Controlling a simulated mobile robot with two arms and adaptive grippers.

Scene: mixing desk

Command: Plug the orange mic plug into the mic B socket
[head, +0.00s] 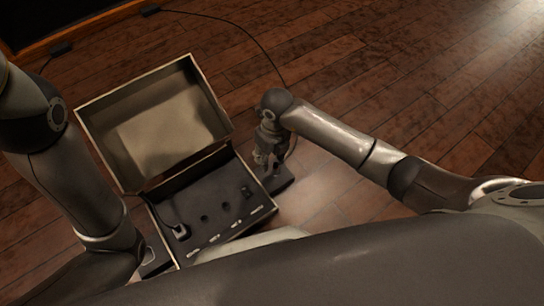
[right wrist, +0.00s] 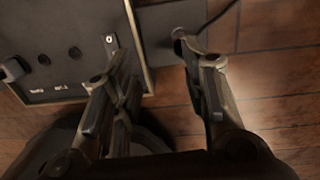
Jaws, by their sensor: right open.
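The mixing desk is an open case with a dark panel (head: 215,222) and its lid raised. Two round dark sockets (head: 204,219) show on the panel; the right wrist view shows round sockets too (right wrist: 74,53). A dark plug with a cable (head: 181,232) sits at the panel's left. A small fitting (head: 247,191) is at its right end. My right gripper (head: 267,160) is open, just right of the case, above a dark block (head: 284,181). The block shows beyond and between the fingers in the right wrist view (right wrist: 160,22). No orange colour or socket lettering is readable.
The case's raised lid (head: 155,130) stands behind the panel. A thin black cable (head: 240,32) runs over the wooden floor (head: 440,110) towards my right wrist. The floor at right is clear.

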